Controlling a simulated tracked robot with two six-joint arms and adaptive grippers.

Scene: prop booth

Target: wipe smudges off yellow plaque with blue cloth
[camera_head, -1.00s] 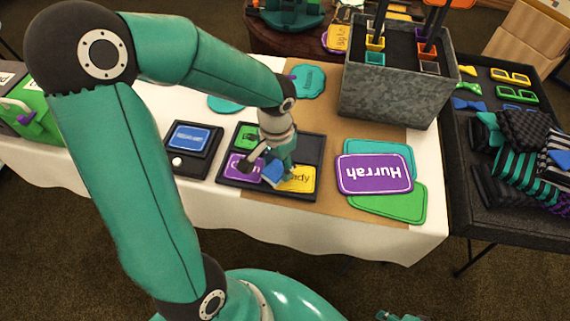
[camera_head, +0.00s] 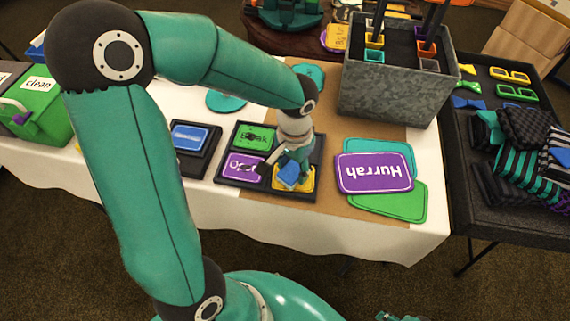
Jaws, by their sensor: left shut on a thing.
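The yellow plaque (camera_head: 307,178) lies in the front right part of a dark tray (camera_head: 232,181) on the white table. Its lettering and most of its face are hidden now. My left gripper (camera_head: 285,170) is low over this plaque, shut on the blue cloth (camera_head: 289,177). The cloth appears to lie against the plaque's face; exact contact is hard to tell. Smudges on the yellow plaque cannot be made out.
The tray also holds a green plaque (camera_head: 255,137) and a purple plaque (camera_head: 242,167), both with dark marks. The purple Hurrah sign (camera_head: 374,173) lies right. A grey bin (camera_head: 391,92) stands behind; a green clean box (camera_head: 40,108) is far left.

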